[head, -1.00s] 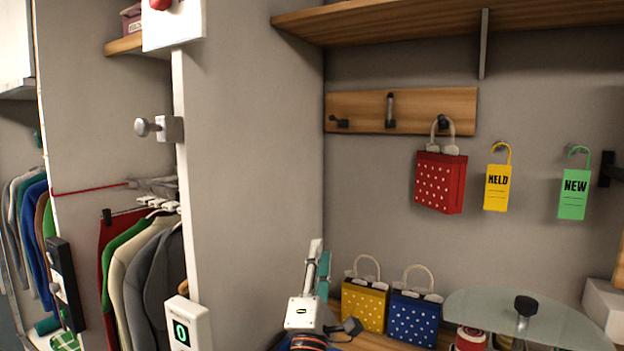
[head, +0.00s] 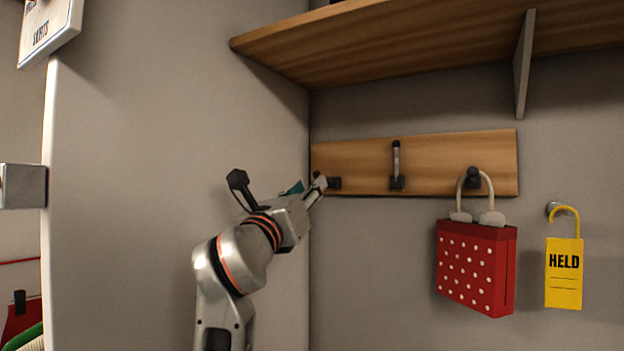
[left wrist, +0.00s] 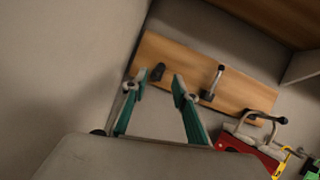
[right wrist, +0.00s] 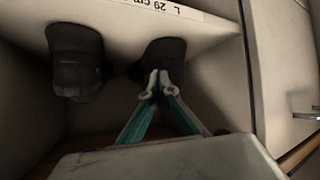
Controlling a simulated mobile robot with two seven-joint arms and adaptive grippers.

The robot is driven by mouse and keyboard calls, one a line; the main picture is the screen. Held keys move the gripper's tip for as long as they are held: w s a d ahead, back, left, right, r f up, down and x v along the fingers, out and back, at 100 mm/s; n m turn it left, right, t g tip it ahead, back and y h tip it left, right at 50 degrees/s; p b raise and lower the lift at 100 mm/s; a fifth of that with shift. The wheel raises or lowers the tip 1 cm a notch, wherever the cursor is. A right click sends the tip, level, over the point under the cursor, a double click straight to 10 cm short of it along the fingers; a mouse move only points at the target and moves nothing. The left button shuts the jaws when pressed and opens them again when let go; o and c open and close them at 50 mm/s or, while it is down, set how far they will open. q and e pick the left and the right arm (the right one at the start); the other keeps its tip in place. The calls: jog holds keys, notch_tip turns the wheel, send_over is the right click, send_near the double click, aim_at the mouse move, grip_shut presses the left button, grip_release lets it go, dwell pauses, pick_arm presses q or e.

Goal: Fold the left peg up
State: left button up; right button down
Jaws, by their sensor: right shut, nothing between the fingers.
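The left peg (head: 335,183) is a short dark peg at the left end of the wooden peg board (head: 437,160). In the left wrist view the left peg (left wrist: 157,72) shows just beyond the gap between my fingertips, not clearly touched. My left gripper (head: 317,186) is at the board's left end, partly covering that peg; in its wrist view the left gripper (left wrist: 156,88) is open and empty. The middle peg (head: 396,165) stands upright, folded up. My right gripper (right wrist: 156,88) is shut and empty, seen only in its wrist view.
A red dotted bag (head: 476,267) hangs on the right peg (head: 473,178). A yellow HELD tag (head: 564,272) hangs to its right. A wooden shelf (head: 400,45) juts out above the board. A grey side wall (head: 180,130) is close to my left arm. Dark caps (right wrist: 75,60) are near my right gripper.

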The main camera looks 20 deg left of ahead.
aim_at(319, 172)
pick_arm(q)
jog(key=p+x, duration=0.1)
jog(key=x, duration=0.5)
jog(key=shift+p, duration=0.3)
jog(key=shift+w+r, duration=0.25)
jog(key=shift+w, duration=0.2)
pick_arm(e)
jog(key=shift+s+d+r, duration=0.1)
jog(key=shift+s+r, duration=0.2)
jog(key=shift+r, duration=0.5)
pick_arm(q)
grip_shut()
